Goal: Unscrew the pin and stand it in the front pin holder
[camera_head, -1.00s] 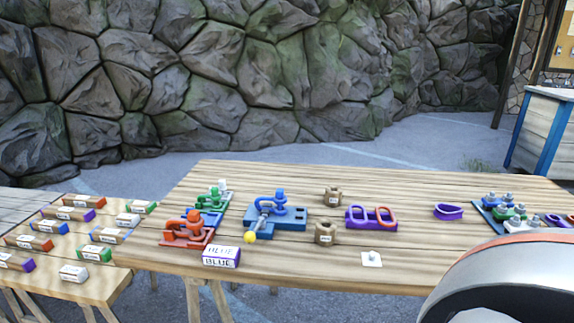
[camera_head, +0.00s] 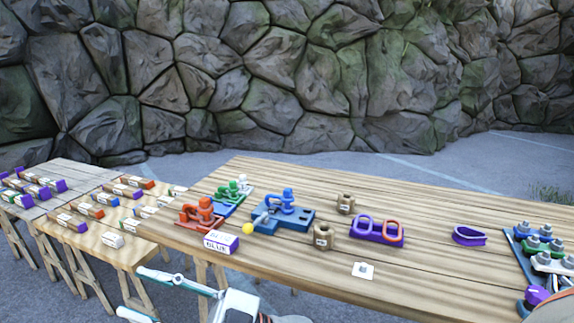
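The blue fixture (camera_head: 297,217) stands on the large wooden table. A grey pin (camera_head: 260,216) with a yellow ball end (camera_head: 247,228) sits at its left side, the ball toward the table's front edge. How far it is screwed in cannot be told. The front pin holder (camera_head: 324,238) is a brown block with a hole in its top, right of the ball. A similar back holder (camera_head: 345,204) stands behind it. My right gripper (camera_head: 132,292) is low at the bottom left, in front of the table, its fingers apart and empty, away from the pin. My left gripper is not seen.
A white-and-purple BLUE label block (camera_head: 221,243) lies near the front edge. Red (camera_head: 200,216) and green fixtures stand left. A side table (camera_head: 125,255) holds several labelled blocks.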

